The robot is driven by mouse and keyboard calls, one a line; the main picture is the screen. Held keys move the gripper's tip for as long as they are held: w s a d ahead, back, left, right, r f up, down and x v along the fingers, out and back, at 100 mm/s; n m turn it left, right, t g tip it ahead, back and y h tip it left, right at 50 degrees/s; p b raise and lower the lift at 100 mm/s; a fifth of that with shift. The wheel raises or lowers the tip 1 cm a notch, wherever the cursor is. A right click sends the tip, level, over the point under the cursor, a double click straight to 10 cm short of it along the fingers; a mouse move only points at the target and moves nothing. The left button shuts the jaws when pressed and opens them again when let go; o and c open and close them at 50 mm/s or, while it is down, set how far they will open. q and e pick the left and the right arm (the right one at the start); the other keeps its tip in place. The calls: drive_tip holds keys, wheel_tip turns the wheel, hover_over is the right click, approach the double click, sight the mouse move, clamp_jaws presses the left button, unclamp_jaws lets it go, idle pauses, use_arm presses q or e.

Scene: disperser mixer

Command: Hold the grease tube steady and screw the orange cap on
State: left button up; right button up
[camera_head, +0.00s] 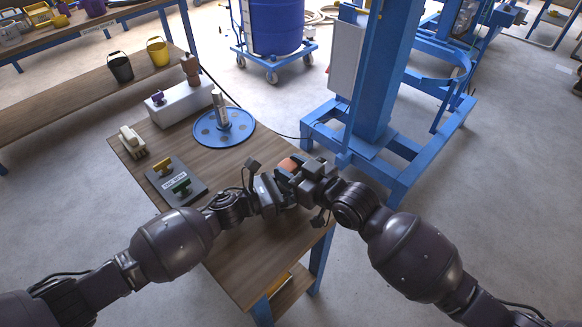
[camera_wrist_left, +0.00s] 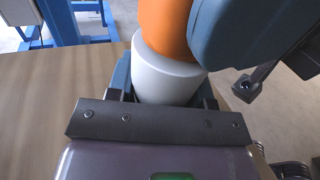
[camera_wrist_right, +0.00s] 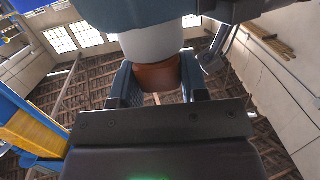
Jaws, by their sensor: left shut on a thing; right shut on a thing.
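The white grease tube (camera_wrist_left: 165,75) sits between the fingers of my left gripper (camera_wrist_left: 164,92), which is shut on it. The orange cap (camera_wrist_left: 166,25) is directly against the tube's end, in line with it; whether the threads are engaged cannot be seen. In the right wrist view the cap (camera_wrist_right: 158,76) is between the fingers of my right gripper (camera_wrist_right: 160,85), shut on it, with the white tube (camera_wrist_right: 152,42) against it. In the head view, the right gripper (camera_head: 299,174) and left gripper (camera_head: 279,187) meet over the table's right edge, largely hiding the tube.
On the wooden table (camera_head: 232,246) lie a dark plate (camera_head: 177,182) with yellow and green handles, a blue round disc (camera_head: 224,128) with an upright metal post, and a white box (camera_head: 184,103). A blue machine frame (camera_head: 375,80) stands beyond the table's right edge.

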drive_tip(key=shift+s+a+r+m+t+h, duration=0.1)
drive_tip(key=shift+a+m+t+h, duration=0.1)
drive_tip(key=shift+m+t+h, duration=1.3)
drive_tip(key=shift+m+h, duration=0.1)
drive_tip(key=shift+h, duration=0.1)
drive_tip(key=shift+m+h, duration=0.3)
